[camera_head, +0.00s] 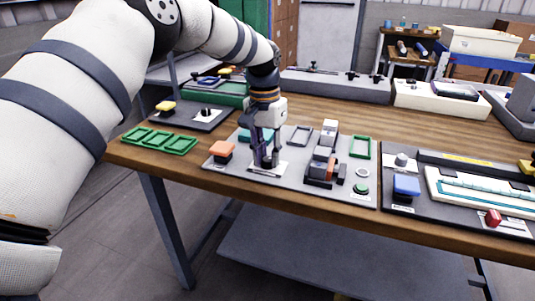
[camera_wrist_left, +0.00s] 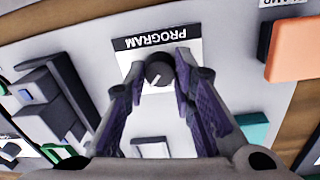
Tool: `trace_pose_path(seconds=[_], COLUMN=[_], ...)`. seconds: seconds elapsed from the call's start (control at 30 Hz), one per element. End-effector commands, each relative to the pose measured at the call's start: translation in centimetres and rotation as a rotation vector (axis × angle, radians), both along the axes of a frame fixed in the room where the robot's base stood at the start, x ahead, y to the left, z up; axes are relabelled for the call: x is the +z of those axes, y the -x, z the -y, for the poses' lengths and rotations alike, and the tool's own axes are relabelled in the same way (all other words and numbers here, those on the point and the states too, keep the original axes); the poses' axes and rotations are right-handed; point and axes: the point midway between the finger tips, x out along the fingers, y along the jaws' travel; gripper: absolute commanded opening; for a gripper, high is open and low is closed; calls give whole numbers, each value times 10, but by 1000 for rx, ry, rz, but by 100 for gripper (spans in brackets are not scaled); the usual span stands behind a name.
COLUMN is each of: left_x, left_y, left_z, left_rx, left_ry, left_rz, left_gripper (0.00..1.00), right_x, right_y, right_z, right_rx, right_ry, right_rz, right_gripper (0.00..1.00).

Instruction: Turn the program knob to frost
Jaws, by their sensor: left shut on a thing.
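The program knob (camera_wrist_left: 159,74) is a round dark knob with a pale pointer line, on a white plate labelled PROGRAM (camera_wrist_left: 128,62) in the left wrist view. My left gripper (camera_wrist_left: 161,66) is shut on it, one fingertip on each side. In the head view my left gripper (camera_head: 265,161) points down at the white plate (camera_head: 282,168) near the front of a grey panel (camera_head: 225,172), and the fingers mostly hide the knob. The word frost cannot be read in either view. My right gripper is not in view.
An orange block (camera_head: 222,148) stands left of the gripper, a teal block (camera_head: 245,134) is behind it, and a grey and orange fixture (camera_head: 322,165) is to its right. A green button (camera_head: 361,189) is at the panel's right front. Green trays (camera_head: 158,140) lie at the left.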

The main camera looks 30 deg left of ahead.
Motion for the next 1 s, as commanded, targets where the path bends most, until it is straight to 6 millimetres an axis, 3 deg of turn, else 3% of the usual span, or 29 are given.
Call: trace_pose_path(seconds=[0.57,0.6,0.67,1.0], left_x=[0,0,0,4], left_y=[0,0,0,-1], left_z=[0,0,0,0], left_rx=[-32,-31,-31,-30], left_ry=[-1,-1,-1,-1], left_rz=[0,0,0,1], left_gripper=[0,30,44,44], right_x=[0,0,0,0], right_y=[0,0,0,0], right_z=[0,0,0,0], right_rx=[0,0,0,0], right_ry=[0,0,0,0], right_rz=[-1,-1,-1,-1], right_gripper=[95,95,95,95])
